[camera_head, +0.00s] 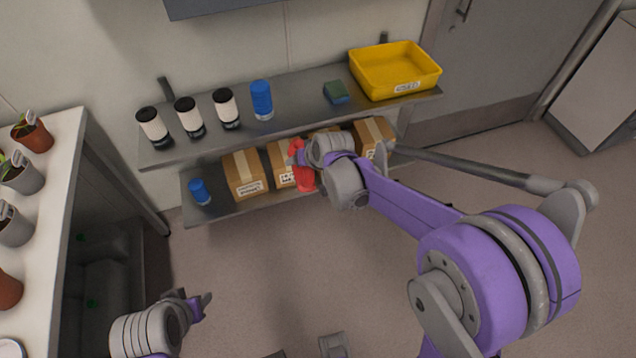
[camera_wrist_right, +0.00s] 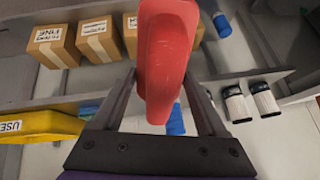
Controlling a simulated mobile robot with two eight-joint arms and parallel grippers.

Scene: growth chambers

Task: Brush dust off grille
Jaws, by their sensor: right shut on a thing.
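A red object (camera_head: 304,178), possibly the brush, is held in my right gripper (camera_head: 300,158) in front of the shelves. In the right wrist view the red object (camera_wrist_right: 166,60) stands between the two fingers of my right gripper, which is shut on it. No bristles can be made out. My left gripper (camera_head: 198,302) is low at the left, near the white bench, with nothing visible in it. Its finger gap is not clear. I cannot make out a grille in either view.
The upper shelf (camera_head: 300,112) holds black-and-white canisters (camera_head: 188,116), a blue canister (camera_head: 262,99), a green-blue sponge (camera_head: 336,92) and a yellow bin (camera_head: 395,72). Cardboard boxes (camera_head: 244,175) and a blue cup (camera_head: 199,192) stand below. Potted plants line the white bench (camera_head: 62,160). The floor between is clear.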

